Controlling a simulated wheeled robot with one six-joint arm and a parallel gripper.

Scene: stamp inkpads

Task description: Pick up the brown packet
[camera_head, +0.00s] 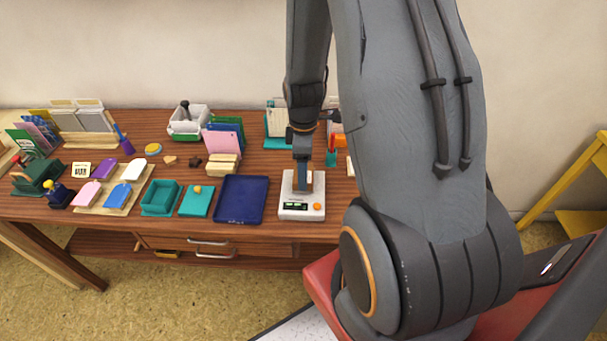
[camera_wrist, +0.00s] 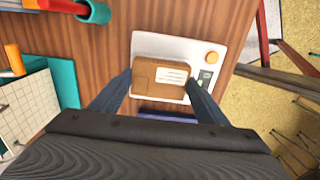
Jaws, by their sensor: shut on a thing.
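The brown packet (camera_wrist: 161,78) has a white label and lies between the two fingers of my gripper (camera_wrist: 160,92) in the wrist view. My gripper is shut on it, one finger at each end. Behind and below the packet is the white scale (camera_wrist: 140,41), with an orange button and a small display. In the head view my gripper (camera_head: 304,187) points down over the scale (camera_head: 302,209), and a bit of the brown packet (camera_head: 307,180) shows beside the fingers. I cannot tell whether the packet touches the scale.
A dark blue tray (camera_head: 240,200) lies just left of the scale. A teal cup (camera_head: 331,158) and a card holder (camera_head: 277,143) stand behind. The table's front edge is close to the scale.

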